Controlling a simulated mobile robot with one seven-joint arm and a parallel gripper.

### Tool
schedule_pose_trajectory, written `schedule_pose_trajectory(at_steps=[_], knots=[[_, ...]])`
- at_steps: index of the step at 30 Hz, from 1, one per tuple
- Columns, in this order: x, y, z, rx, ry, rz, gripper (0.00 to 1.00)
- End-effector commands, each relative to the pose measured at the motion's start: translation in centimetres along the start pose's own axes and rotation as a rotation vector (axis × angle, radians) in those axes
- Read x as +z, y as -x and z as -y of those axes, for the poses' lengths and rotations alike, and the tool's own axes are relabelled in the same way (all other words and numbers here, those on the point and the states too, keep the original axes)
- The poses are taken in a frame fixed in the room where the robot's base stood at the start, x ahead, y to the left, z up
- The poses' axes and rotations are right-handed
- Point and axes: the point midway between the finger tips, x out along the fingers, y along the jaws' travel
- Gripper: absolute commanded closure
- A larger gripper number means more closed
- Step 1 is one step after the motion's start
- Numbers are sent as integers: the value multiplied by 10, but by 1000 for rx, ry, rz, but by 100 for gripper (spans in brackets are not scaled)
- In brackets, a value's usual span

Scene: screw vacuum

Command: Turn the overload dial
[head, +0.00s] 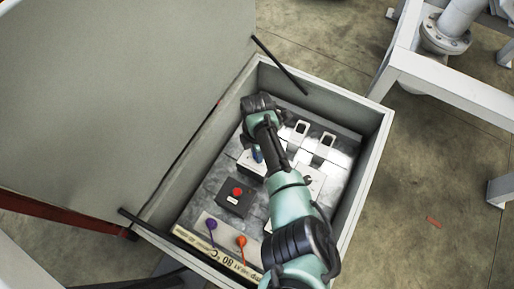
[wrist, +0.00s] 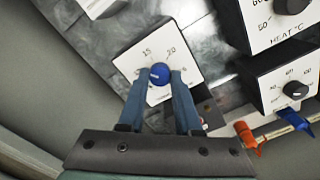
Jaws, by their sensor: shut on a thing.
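The dial has a round blue knob (wrist: 160,74) on a white plate (wrist: 187,50) marked with numbers such as 15 and 20. I take it for the overload dial; no name is readable on it. In the wrist view my gripper (wrist: 160,78) has its two blue-grey fingers on either side of the knob, shut on it. In the head view my gripper (head: 257,156) reaches down into the open box, and my arm hides most of the dial area.
The grey box (head: 376,120) has raised walls and an open lid (head: 110,90) at left. In the wrist view, two black dials (wrist: 295,89) (wrist: 290,5) are at right.

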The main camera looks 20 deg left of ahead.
Motion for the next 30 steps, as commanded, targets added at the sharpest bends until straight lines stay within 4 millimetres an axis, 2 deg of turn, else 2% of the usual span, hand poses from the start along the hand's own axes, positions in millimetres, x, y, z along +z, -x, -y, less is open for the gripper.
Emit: schedule_pose_trajectory(at_steps=[15,22,30], knots=[[-1,0,1,-5,-452,-1,100],[-1,0,0,-4,-577,0,100],[0,-1,1,-4,-644,1,100]])
